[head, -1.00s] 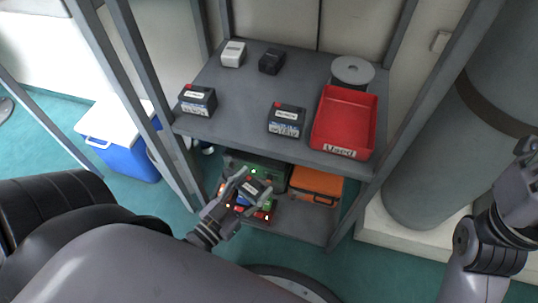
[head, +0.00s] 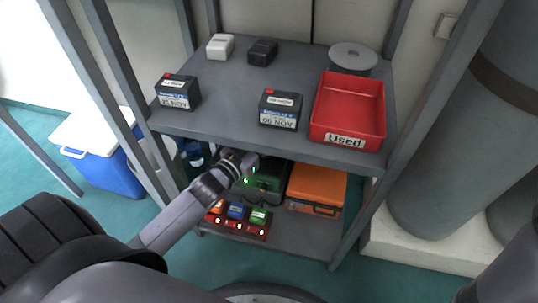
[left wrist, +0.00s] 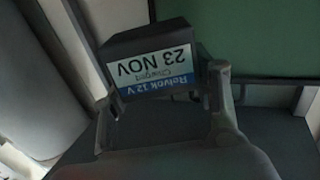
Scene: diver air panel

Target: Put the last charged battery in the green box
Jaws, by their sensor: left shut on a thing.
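In the head view the battery is mostly hidden by the gripper and the upper shelf. The green box is partly hidden, and I cannot see inside it. My right gripper is out of view.
A red charger (head: 237,224) with coloured blocks and lights sits at the lower shelf's front. An orange case (head: 316,186) stands right of the green box. The upper shelf (head: 220,115) overhangs, bearing two labelled batteries, two small blocks, a grey reel and a red "Used" tray (head: 346,139).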

